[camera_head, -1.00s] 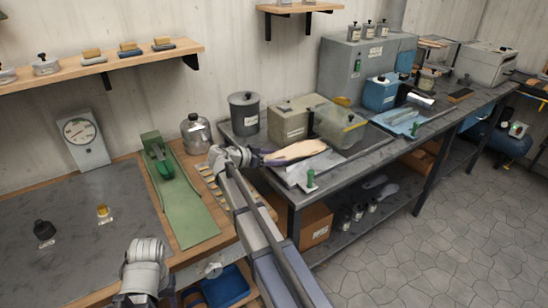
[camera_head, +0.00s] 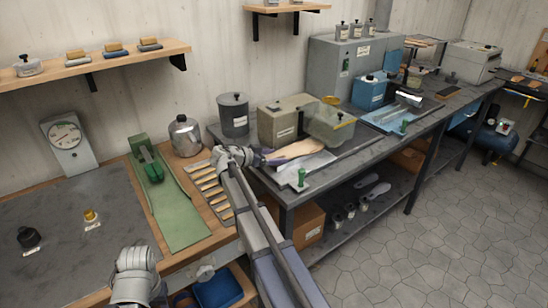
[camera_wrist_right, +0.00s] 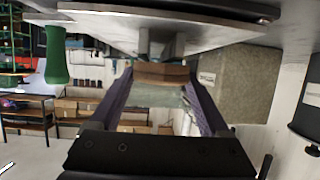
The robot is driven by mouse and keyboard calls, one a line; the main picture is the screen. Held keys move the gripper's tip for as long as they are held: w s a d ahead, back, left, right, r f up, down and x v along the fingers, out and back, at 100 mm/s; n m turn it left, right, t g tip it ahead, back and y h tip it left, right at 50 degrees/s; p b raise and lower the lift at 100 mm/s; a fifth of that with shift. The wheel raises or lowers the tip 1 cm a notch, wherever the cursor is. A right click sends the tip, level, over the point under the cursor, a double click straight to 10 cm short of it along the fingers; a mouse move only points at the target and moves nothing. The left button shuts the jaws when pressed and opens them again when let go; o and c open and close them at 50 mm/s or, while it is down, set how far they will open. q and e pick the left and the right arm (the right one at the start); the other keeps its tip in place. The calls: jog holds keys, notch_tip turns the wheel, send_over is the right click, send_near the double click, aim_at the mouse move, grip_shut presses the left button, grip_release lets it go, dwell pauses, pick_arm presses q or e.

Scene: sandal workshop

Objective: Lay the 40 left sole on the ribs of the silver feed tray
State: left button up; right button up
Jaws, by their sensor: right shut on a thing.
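The tan sole (camera_head: 293,150) is at my right gripper (camera_head: 258,157), whose purple fingers are shut on its near end. The sole points right, over the silver tray (camera_head: 318,163) on the dark bench. I cannot tell whether it touches the tray, and the ribs do not show clearly. In the right wrist view, a brown edge (camera_wrist_right: 160,73) sits between the fingers, and a pale grey plate spans the top. The size and side marking on the sole is not readable. My left arm shows at the lower left of the head view, but its fingers are not visible.
A green peg (camera_head: 301,178) stands at the tray's front. An olive box (camera_head: 284,124) and a translucent bin (camera_head: 330,127) stand close behind. A dark canister (camera_head: 233,115) is left of them. A slatted rack (camera_head: 207,182) and green mat (camera_head: 172,208) lie on the wooden table.

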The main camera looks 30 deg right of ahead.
jog(key=shift+f, duration=0.15)
jog(key=o, duration=1.3)
jog(key=p+v, duration=0.2)
jog(key=v, duration=0.5)
jog(key=shift+s+a+r+p, duration=0.1)
jog(key=shift+a+r+p, duration=0.1)
jog(key=shift+a+p, duration=0.15)
